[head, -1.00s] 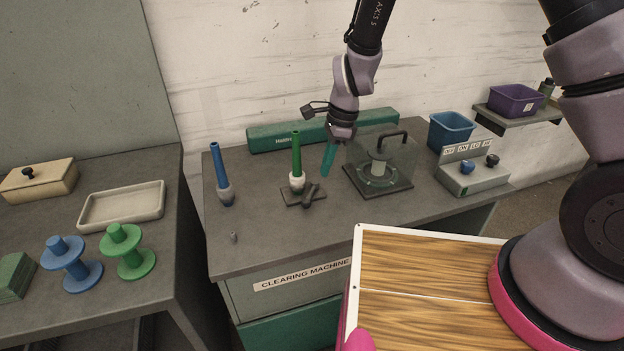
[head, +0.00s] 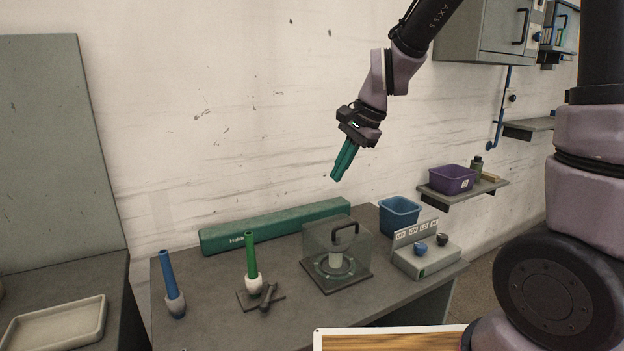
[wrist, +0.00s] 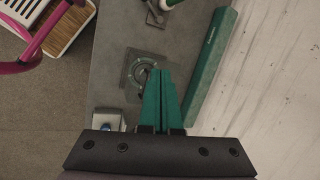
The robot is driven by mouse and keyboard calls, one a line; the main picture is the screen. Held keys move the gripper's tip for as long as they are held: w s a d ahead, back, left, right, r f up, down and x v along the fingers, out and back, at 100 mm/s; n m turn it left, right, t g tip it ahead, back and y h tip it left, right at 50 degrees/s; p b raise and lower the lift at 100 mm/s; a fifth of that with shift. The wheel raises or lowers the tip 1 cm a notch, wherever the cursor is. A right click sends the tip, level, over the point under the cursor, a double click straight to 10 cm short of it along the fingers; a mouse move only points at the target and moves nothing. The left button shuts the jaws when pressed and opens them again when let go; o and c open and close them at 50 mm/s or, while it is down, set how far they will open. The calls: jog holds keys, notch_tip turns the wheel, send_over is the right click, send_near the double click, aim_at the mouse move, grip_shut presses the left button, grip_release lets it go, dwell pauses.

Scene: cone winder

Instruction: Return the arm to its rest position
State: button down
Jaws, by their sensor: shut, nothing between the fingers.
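My gripper (head: 341,163) is raised in the air above the back of the clearing machine table, in front of the white wall. Its teal fingers are together and hold nothing. In the wrist view my gripper (wrist: 160,72) points down over the table, with the clear-covered fixture (wrist: 140,68) below and beside the fingertips. No object touches the fingers.
On the table stand a blue cone holder (head: 171,285), a green one (head: 253,270), the clear-covered fixture (head: 336,262), a long green box (head: 275,227), a blue bin (head: 399,215) and a knob panel (head: 425,258). A purple bin (head: 452,179) sits on a wall shelf. Air around my gripper is clear.

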jog(key=s+d+r+n+t+h, duration=0.1)
jog(key=s+d+r+n+t, duration=0.1)
jog(key=s+d+r, duration=0.4)
jog(key=s+d+r+n+t+h, duration=0.1)
jog(key=s+d+r+n+t, duration=0.2)
jog(key=d, duration=1)
jog(key=a+v, duration=0.1)
jog(key=v, duration=0.5)
jog(key=shift+r, duration=0.35)
jog(key=shift+a, duration=0.1)
